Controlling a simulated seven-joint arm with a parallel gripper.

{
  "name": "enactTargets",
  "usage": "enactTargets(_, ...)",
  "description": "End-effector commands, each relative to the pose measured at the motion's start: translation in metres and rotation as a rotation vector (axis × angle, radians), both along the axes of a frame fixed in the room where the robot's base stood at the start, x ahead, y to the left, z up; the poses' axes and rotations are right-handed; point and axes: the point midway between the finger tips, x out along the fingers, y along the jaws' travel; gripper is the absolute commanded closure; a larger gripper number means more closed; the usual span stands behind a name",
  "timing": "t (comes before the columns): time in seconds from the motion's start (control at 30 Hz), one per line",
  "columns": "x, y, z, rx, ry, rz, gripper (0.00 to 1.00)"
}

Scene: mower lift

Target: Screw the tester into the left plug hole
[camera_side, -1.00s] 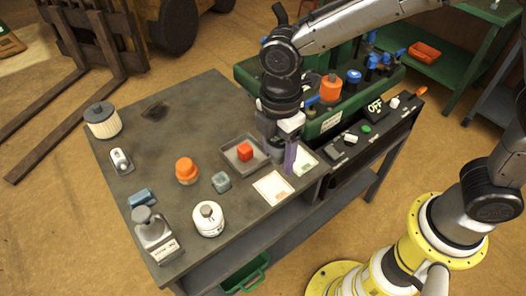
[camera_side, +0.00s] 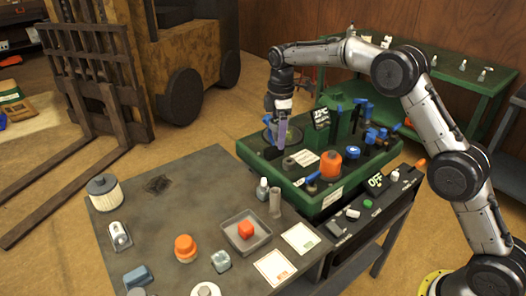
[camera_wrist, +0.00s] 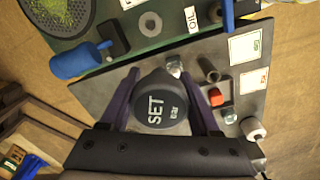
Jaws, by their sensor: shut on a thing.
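My gripper (camera_side: 282,133) hangs over the left part of the green machine (camera_side: 335,192), pointing down. In the wrist view its purple fingers (camera_wrist: 165,102) are shut on a dark round tester (camera_wrist: 162,103) marked "SET" and "bar". The tester's lower end is hidden from the wrist view, and the side view does not show it clearly. A small dark round fitting (camera_side: 288,163) is on the machine's top, just below the fingers. I cannot tell whether it is a plug hole, or whether the tester touches anything.
An orange cap (camera_side: 330,164) and several blue-handled parts stand on the machine.

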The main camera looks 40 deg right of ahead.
Motion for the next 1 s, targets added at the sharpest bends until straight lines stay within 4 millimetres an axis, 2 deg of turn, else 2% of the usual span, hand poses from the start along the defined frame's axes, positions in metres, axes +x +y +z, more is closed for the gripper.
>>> enactTargets(0.03,0.004,-0.016,-0.006,0.001,0.004,-0.028,0.98)
enactTargets(0.1,0.005,-0.031,-0.014,0.001,0.013,-0.054,0.98)
enactTargets(0.3,0.003,-0.052,-0.024,0.001,0.03,-0.092,0.98)
enactTargets(0.47,0.003,-0.053,-0.031,0.001,0.03,-0.094,0.98)
enactTargets(1.0,0.003,-0.053,-0.072,0.001,0.03,-0.093,0.98)
